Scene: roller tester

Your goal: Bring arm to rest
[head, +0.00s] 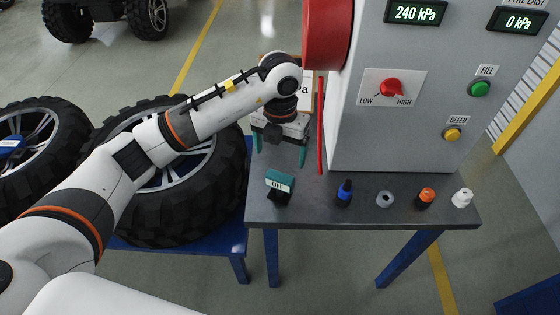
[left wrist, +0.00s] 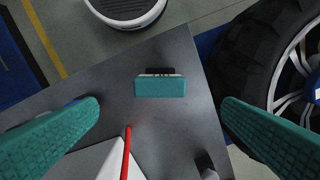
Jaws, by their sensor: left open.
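My left arm reaches in from the left, and its gripper (head: 280,153) hangs over the left part of the grey table (head: 310,210). Its two teal fingers are spread wide with nothing between them. In the left wrist view the open fingers (left wrist: 160,108) frame a small teal-topped dark block (left wrist: 160,87) on the table below, apart from both fingers. In the head view this block (head: 280,184) stands near the table's front left corner, in front of the gripper. My right gripper is not in view.
A grey tester cabinet (head: 390,140) with a red cylinder (head: 325,35) stands right of the gripper; a thin red bar (head: 320,125) is close by. Small fittings, including a blue-black one (head: 345,193), line the front edge. A large tyre (head: 215,200) lies left, beneath my arm.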

